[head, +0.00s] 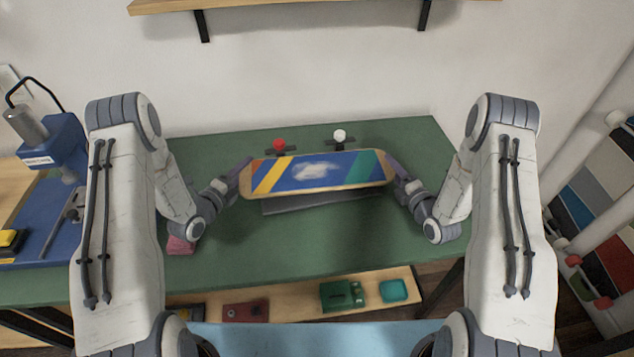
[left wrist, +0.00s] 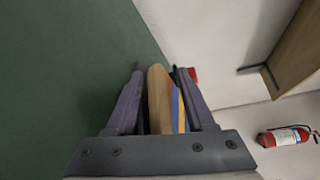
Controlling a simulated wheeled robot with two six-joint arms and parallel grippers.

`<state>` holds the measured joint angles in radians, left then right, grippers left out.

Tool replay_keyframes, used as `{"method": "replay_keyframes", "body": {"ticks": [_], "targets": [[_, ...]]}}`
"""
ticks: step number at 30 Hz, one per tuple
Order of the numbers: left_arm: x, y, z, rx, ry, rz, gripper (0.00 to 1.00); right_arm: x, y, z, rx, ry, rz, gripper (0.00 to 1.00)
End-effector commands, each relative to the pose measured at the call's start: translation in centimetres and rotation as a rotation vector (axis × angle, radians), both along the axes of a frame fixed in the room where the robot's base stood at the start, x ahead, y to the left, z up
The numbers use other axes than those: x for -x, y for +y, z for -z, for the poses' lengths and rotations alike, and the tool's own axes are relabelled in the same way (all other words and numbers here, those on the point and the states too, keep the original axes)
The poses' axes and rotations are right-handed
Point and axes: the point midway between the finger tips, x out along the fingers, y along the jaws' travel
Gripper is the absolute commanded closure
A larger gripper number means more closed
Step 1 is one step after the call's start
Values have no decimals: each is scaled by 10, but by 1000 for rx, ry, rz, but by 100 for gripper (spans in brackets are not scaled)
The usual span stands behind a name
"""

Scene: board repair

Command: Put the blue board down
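The blue board (head: 340,172) is a skateboard deck with rounded ends, yellow and green stripes and a white patch. It is held level above the green table (head: 215,262), and a dark form shows under it. My left gripper (head: 243,177) is at its left end and my right gripper (head: 391,171) at its right end. In the left wrist view, the board's wooden edge (left wrist: 158,98) is between the two fingers of my left gripper (left wrist: 158,95), which look closed on it. The right fingertips show small at the board's end.
A red knob (head: 279,145) and a white knob (head: 340,136) stand on dark fixtures behind the board. A pink block (head: 181,245) lies at the table's left front. A blue press (head: 55,150) stands at the left. A low shelf (head: 290,307) holds several items.

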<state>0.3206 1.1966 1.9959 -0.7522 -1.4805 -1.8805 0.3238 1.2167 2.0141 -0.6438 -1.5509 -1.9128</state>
Motion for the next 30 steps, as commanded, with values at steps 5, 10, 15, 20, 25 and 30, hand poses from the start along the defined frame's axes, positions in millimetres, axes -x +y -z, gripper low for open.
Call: {"method": "replay_keyframes", "body": {"ticks": [5, 10, 15, 20, 25, 30], "targets": [[0, 0, -1, 1, -1, -1, 46, 0, 0, 0, -1, 1, 0, 48], [6, 4, -1, 0, 0, -3, 46, 0, 0, 0, -1, 2, 1, 48], [31, 17, -5, 3, 2, -7, 46, 0, 0, 0, -2, 3, 1, 48], [63, 32, -9, 3, 3, -8, 46, 0, 0, 0, -2, 3, 1, 48], [91, 44, -13, 2, 1, -7, 46, 0, 0, 0, -2, 3, 1, 48], [105, 50, -15, 2, 0, -2, 46, 1, 0, 0, -2, 3, 1, 48]]}}
